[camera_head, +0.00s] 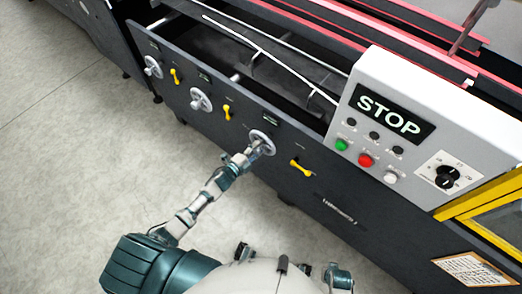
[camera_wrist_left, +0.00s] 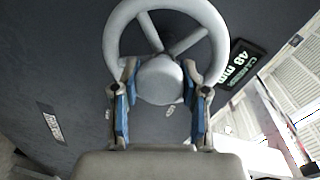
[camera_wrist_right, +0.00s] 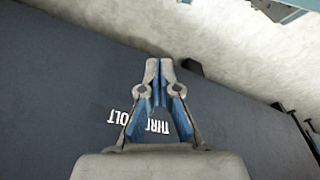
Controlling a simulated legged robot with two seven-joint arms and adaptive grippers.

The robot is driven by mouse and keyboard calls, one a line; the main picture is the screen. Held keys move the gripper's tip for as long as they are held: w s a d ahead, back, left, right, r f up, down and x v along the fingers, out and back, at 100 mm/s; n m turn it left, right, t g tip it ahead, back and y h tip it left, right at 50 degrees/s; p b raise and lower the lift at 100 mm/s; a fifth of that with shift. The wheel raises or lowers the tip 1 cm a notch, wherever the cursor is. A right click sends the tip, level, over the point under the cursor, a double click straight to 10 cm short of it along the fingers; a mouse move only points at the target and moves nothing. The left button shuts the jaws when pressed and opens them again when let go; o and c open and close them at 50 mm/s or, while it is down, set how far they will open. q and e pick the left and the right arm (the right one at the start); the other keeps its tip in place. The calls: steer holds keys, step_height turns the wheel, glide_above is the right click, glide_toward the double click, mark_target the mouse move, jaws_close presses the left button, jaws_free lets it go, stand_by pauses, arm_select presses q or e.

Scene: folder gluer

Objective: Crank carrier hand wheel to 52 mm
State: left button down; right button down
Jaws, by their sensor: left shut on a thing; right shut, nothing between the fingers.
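The grey hand wheel (camera_head: 263,139) is the rightmost of three on the dark machine side. My left gripper (camera_head: 250,153) is at this wheel. In the left wrist view, the wheel (camera_wrist_left: 214,30) fills the top, and my left gripper (camera_wrist_left: 160,80) has its fingers on either side of the round hub (camera_wrist_left: 158,79), shut on the wheel. A small black display (camera_wrist_left: 240,66) beside the wheel reads 48 mm. My right gripper (camera_wrist_right: 158,70) is shut and empty in front of a dark panel with white lettering; the lettering is partly hidden.
Yellow lever handles (camera_head: 301,167) sit between and beside the wheels. A grey control box (camera_head: 425,110) with a STOP display, coloured buttons and a dial stands at the right. Red-edged rails run along the top. The pale floor (camera_head: 80,180) at left is clear.

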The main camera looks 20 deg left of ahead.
arm_select(q)
steer(key=shift+s+f+m, duration=0.15)
steer(key=shift+f+m, duration=0.15)
steer(key=shift+m, duration=0.9)
steer(key=shift+m+b, duration=0.35)
steer(key=shift+m, duration=0.25)
steer(key=shift+d+f+m+y, duration=0.15)
steer(key=shift+m+y, duration=0.15)
steer(key=shift+m, duration=0.5)
steer(key=shift+s, duration=0.1)
arm_select(e)
steer(key=shift+w+a+r, duration=0.1)
steer(key=shift+r, duration=0.8)
steer(key=shift+w+a+r, duration=0.1)
steer(key=shift+r, duration=0.8)
arm_select(q)
steer(key=c, duration=0.7)
jaws_free()
steer(key=shift+o, duration=0.6)
arm_select(e)
steer(key=shift+f, duration=0.15)
arm_select(q)
steer(key=shift+r, duration=0.2)
arm_select(e)
steer(key=shift+d, duration=0.1)
arm_select(q)
steer(key=v, duration=1.1)
steer(key=shift+s+a, duration=0.25)
steer(key=shift+s, duration=0.1)
